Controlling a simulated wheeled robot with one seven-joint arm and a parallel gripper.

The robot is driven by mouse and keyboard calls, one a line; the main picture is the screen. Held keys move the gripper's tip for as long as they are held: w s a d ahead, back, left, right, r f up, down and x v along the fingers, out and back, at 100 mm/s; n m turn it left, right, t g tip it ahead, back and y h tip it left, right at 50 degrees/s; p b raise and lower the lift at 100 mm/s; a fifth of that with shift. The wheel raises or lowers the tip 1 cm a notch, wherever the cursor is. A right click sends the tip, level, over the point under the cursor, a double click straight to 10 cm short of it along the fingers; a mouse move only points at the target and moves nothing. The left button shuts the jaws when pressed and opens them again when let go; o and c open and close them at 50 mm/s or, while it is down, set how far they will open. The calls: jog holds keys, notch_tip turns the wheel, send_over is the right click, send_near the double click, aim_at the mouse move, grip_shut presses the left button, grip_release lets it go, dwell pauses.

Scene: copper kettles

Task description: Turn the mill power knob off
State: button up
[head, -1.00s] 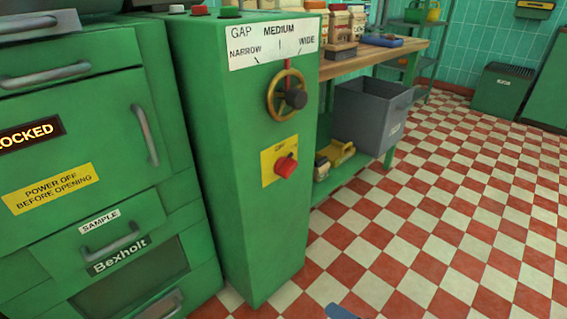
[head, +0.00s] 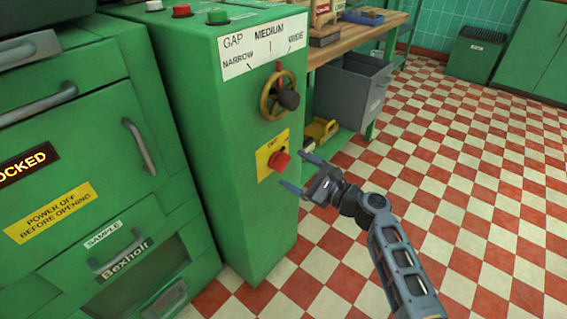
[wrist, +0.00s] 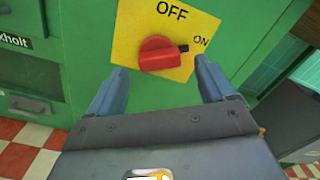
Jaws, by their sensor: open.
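The red mill power knob (head: 280,160) sits on a yellow plate (head: 264,157) on the front of the green control cabinet. In the wrist view the knob (wrist: 158,54) has its dark pointer end towards the ON label, at its right; OFF is printed above it. My gripper (head: 297,172) is open and empty, in front of the knob and a little to its lower right in the head view. In the wrist view its blue fingertips (wrist: 158,75) stand to either side below the knob, apart from it.
A brass gap handwheel (head: 279,96) with a black handle is above the knob. Red and green buttons (head: 217,16) are on the cabinet's top. A bench with a grey bin (head: 350,85) stands to the right. The checkered floor is clear in front.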

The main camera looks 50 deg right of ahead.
aim_at(286, 165)
jog(key=shift+w+a, duration=0.1)
jog(key=shift+w, duration=2.15)
jog(key=c, duration=1)
jog(key=shift+o, duration=0.2)
